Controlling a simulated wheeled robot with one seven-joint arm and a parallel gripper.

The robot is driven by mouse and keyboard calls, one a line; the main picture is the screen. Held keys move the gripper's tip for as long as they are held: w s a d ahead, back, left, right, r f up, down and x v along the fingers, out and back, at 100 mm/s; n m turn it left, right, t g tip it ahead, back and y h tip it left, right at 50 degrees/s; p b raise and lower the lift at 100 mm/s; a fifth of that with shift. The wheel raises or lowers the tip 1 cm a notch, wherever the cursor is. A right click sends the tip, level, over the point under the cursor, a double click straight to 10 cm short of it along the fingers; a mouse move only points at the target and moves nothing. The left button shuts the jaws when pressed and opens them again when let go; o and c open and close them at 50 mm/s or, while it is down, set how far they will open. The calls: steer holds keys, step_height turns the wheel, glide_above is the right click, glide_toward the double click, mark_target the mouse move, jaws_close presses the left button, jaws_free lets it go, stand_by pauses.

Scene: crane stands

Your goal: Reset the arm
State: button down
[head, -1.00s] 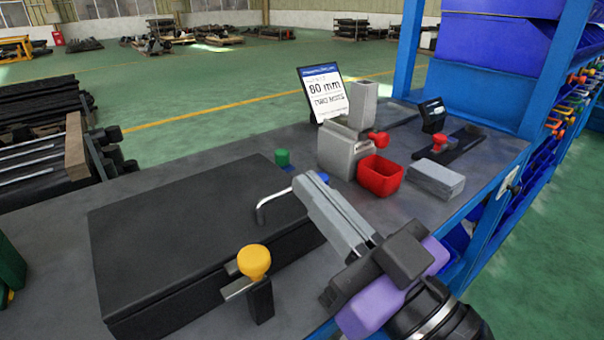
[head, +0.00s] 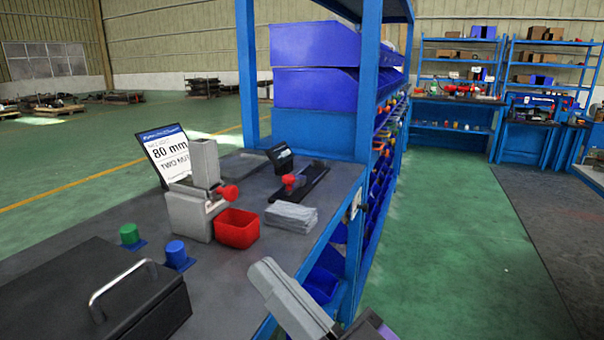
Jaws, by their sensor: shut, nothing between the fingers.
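My gripper (head: 268,278) shows at the bottom middle of the head view. Its grey fingers are together with nothing between them, pointing up and left. It is at the right front edge of the grey workbench (head: 215,278), apart from the things on it. The rest of my arm runs out of the picture at the bottom.
A black case with a metal handle (head: 125,280) lies at the left. A green knob (head: 130,235), a blue knob (head: 176,252), a grey block device (head: 195,212), a red bin (head: 236,228) and a grey stack (head: 291,217) stand on the bench.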

steer(key=s+d+f+m+t+h, duration=0.2)
steer(key=d+f+m+h, duration=0.2)
steer(key=d+f+h, duration=0.3)
steer(key=s+d+f+m+t+h, duration=0.35)
steer(key=d+f+h, duration=0.25)
steer(key=d+f, duration=0.3)
steer(key=s+d+f+g+h, duration=0.2)
steer(key=s+d+f+g, duration=0.15)
steer(key=s+f, duration=0.45)
steer(key=s+d+f+g+h, duration=0.2)
steer(key=s+d+f, duration=0.25)
steer(key=s, duration=0.85)
step_height(320, 180, up, 20)
steer(key=p, duration=2)
steer(key=shift+a, duration=0.25)
steer(key=shift+f, duration=0.1)
